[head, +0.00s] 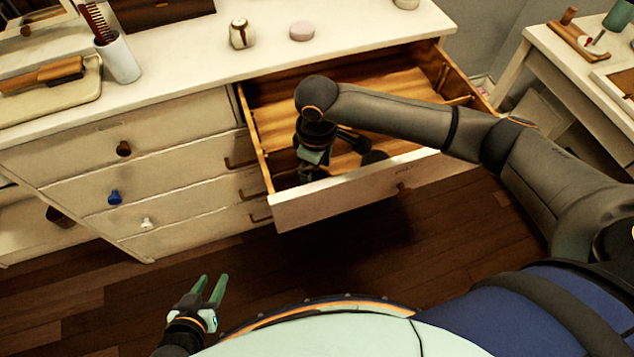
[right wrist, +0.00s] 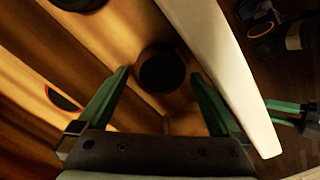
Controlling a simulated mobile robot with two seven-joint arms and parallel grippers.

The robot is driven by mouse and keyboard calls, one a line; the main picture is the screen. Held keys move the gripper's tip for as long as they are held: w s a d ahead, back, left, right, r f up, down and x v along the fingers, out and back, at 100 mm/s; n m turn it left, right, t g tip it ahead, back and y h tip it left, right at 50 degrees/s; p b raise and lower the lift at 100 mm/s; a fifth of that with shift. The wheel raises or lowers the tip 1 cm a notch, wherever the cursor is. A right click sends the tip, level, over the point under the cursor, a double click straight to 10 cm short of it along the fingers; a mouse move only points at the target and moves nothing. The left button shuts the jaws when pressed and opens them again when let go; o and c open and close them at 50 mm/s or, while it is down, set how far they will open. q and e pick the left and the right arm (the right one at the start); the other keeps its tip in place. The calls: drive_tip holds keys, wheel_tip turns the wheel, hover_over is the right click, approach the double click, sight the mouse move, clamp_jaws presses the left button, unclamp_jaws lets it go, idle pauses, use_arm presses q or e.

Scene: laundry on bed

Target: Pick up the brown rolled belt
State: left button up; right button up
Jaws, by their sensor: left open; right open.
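A dark, round rolled item (right wrist: 162,72), which looks like the rolled belt, lies on the drawer floor close to the white front panel in the right wrist view. Its rim looks brownish, but the shade is hard to tell. In the head view a dark roll (head: 374,157) shows beside my right gripper, partly under my arm. My right gripper (head: 313,170) points down inside the open drawer. Its green fingers (right wrist: 160,74) are apart, with the roll in view between their tips and nothing visibly gripped. My left gripper (head: 216,287) is open and empty above the floor.
The open wooden drawer (head: 280,208) has raised sides and a white front. Other dark rolls, one orange-rimmed (right wrist: 64,98) and one at the top edge (right wrist: 80,3), lie farther inside. The white dresser (head: 190,66) stands behind; a side table (head: 540,35) is at right.

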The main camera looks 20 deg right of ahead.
drive_tip(key=shift+f, duration=1.2)
use_arm(q)
drive_tip(key=shift+w+d, duration=0.15)
drive_tip(key=shift+d, duration=0.2)
use_arm(e)
drive_tip(key=shift+r, duration=0.1)
drive_tip(key=c, duration=1.3)
use_arm(q)
drive_tip(key=shift+a+f, duration=0.1)
drive_tip(key=shift+a, duration=0.1)
use_arm(e)
drive_tip(key=shift+r, duration=0.1)
